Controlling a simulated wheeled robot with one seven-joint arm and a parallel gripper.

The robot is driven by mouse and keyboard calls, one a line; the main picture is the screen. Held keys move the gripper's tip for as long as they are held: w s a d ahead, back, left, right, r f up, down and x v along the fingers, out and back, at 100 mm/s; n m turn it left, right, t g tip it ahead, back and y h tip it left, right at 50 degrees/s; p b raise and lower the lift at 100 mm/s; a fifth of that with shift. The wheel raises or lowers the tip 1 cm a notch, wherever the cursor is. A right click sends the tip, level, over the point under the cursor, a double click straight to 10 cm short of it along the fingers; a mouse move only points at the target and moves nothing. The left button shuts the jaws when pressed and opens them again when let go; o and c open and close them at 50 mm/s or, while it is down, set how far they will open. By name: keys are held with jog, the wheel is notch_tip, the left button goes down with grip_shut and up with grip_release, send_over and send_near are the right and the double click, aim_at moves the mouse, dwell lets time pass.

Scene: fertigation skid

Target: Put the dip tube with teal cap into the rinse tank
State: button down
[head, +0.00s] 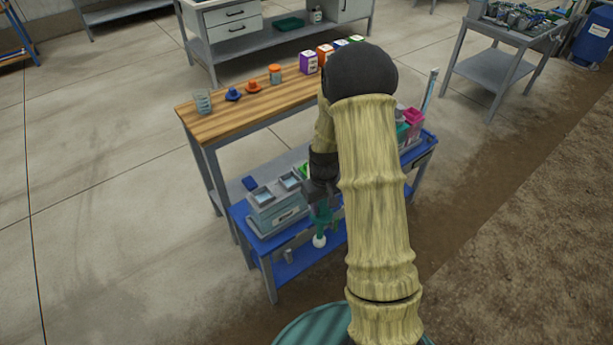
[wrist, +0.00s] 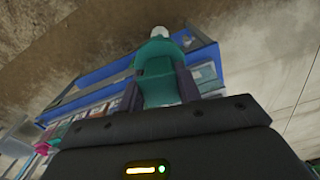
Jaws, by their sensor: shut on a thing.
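My gripper (head: 321,192) is shut on the teal cap of the dip tube (head: 322,216), beside the right end of a grey tank unit. The teal cap (wrist: 157,68) also fills the space between my two fingers (wrist: 159,88) in the wrist view. A white round end shows beyond the cap; the tube's full length is hidden. I cannot tell which part is the rinse tank.
A wooden upper shelf (head: 232,109) carries a clear cup (head: 203,102), blue and orange caps, an orange-lidded jar (head: 275,74) and several coloured boxes. Pink and green containers (head: 412,120) stand at the right of the blue shelf (head: 290,266). My arm hides the middle of the bench.

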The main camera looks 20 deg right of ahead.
jog(key=a+f+m, duration=0.1)
jog(key=a+f, duration=0.5)
jog(key=f, duration=0.4)
jog(key=shift+s+a+m, duration=0.25)
jog(key=shift+s+m, duration=0.15)
